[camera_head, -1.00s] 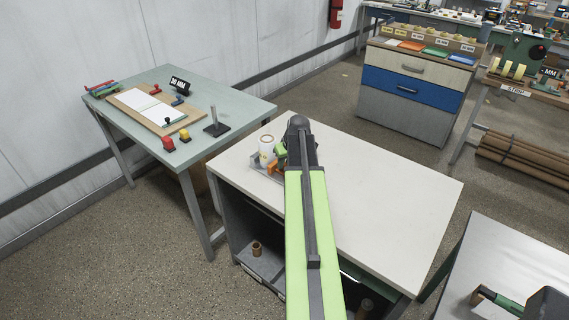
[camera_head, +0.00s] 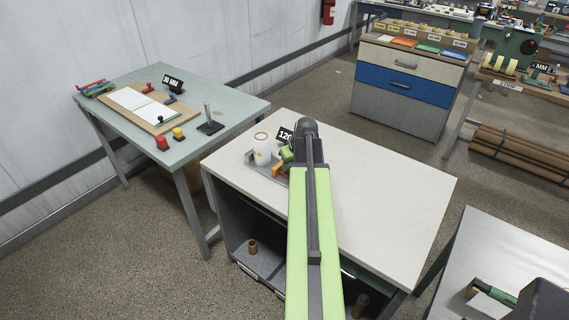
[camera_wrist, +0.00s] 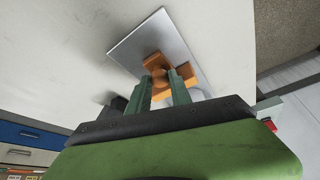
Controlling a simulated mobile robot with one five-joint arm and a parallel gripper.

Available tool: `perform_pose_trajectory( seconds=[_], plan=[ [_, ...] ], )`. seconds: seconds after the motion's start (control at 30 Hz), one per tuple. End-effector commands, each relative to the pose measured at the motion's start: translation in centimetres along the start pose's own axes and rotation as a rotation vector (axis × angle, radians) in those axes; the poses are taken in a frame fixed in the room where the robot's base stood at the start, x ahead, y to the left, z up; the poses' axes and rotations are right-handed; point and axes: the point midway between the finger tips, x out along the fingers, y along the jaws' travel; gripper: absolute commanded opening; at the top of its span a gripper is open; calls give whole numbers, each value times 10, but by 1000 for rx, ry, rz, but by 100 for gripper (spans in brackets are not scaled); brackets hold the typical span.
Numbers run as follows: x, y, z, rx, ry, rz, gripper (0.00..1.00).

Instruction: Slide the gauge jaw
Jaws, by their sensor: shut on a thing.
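The orange gauge jaw (camera_wrist: 158,68) sits on a flat grey gauge plate (camera_wrist: 150,35) in the wrist view. My gripper (camera_wrist: 163,80) has its two green fingers shut on the jaw's raised middle part. In the head view the orange jaw (camera_head: 279,170) shows just left of my arm's end. A white can (camera_head: 262,149) stands at the gauge's left end, with a gap between it and the jaw. My gripper (camera_head: 290,156) is partly hidden by my arm there, as is part of the gauge.
A black sign reading 120 (camera_head: 285,134) stands behind the gauge. The white bench top (camera_head: 390,205) is clear to the right. A green-grey table (camera_head: 215,102) with a board, stamps and a post stands left. A drawer cabinet (camera_head: 405,87) stands behind.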

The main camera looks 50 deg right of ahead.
Motion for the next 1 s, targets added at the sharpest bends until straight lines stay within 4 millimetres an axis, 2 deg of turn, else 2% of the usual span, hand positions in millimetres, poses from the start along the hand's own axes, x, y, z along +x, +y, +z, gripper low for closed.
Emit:
perform_pose_trajectory(
  seconds=[0.13, 0.17, 0.3, 0.6, 0.73, 0.87, 1.0],
  plan=[
    [0, 2, 4, 0, -13, 2, 0],
    [0, 2, 4, 0, -13, 2, 28],
    [0, 1, 4, 0, -11, 2, 46],
    [-1, 1, 2, 0, -8, 1, 46],
    [-9, 1, 1, 0, -8, 1, 46],
    [-28, 1, 0, 1, -8, 1, 46],
    [-59, 0, -1, 1, -8, 2, 46]
  ],
)
